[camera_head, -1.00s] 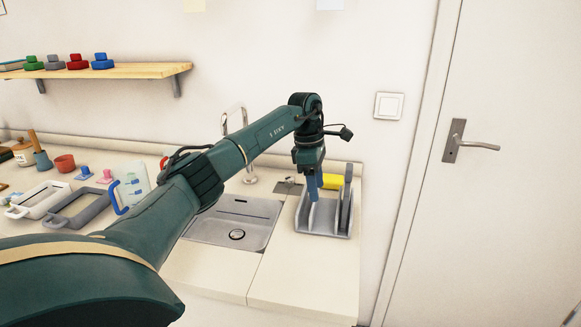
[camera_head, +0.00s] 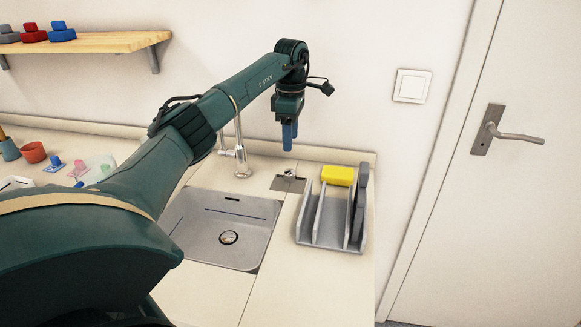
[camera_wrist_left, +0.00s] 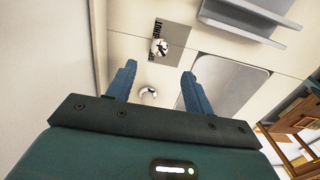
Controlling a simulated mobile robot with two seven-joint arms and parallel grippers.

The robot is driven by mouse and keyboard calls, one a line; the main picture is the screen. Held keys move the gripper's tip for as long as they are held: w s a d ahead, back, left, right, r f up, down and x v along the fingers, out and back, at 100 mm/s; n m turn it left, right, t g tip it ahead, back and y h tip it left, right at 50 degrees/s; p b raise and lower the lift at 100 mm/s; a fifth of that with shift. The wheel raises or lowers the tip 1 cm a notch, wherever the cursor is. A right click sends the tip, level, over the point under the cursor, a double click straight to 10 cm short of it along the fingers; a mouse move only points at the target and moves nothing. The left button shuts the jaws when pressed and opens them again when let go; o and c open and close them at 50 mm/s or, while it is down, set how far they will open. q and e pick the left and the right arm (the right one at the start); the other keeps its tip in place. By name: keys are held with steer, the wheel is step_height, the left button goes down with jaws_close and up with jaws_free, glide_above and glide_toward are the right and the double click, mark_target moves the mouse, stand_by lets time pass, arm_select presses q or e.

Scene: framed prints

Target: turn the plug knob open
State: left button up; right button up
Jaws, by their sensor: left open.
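The plug knob (camera_head: 290,173) is a small shiny round knob on a dark metal plate (camera_head: 281,184), set in the counter behind the sink's right corner. In the left wrist view the knob (camera_wrist_left: 159,46) lies beyond and between the fingertips, on its lettered plate (camera_wrist_left: 174,39). My left gripper (camera_head: 289,138) points down above the knob, apart from it. It also shows in the wrist view (camera_wrist_left: 158,71), with its blue fingers spread and nothing between them. My right gripper is not in view.
The sink (camera_head: 206,228) has a round drain (camera_head: 229,237). A chrome tap (camera_head: 241,160) stands left of the knob. A grey rack (camera_head: 327,216) stands to the right, with a yellow sponge (camera_head: 338,175) at its back. The wall is close behind.

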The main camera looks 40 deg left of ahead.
mark_target(290, 171)
arm_select(q)
step_height(290, 171, down, 10)
steer(key=shift+s+f, duration=0.1)
steer(key=shift+f, duration=0.05)
stand_by(0.3)
steer(key=c, duration=1)
